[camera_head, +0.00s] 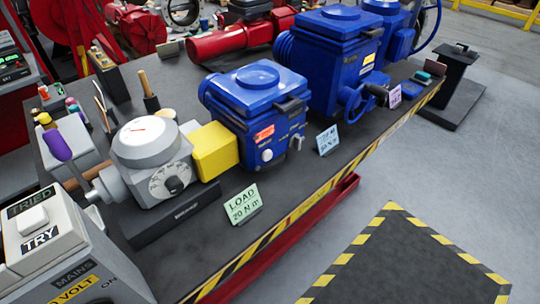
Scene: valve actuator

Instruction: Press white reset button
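No label reading "reset" can be made out. A small white round button (267,155) sits on the front face of the nearest blue actuator (256,110), below an orange label. A larger white square button (33,220) stands on top of the pale control box (40,262) at the lower left, between plates reading "TRIED" and "TRY". I cannot tell from the picture which one is the reset button. Neither of my grippers is in view, and nothing covers either button.
A grey gauge unit (150,160) with a dial and a yellow block (214,150) adjoin the nearest actuator. A purple-handled lever (57,146) rises at left. A green "LOAD" card (243,204) stands before the actuator.

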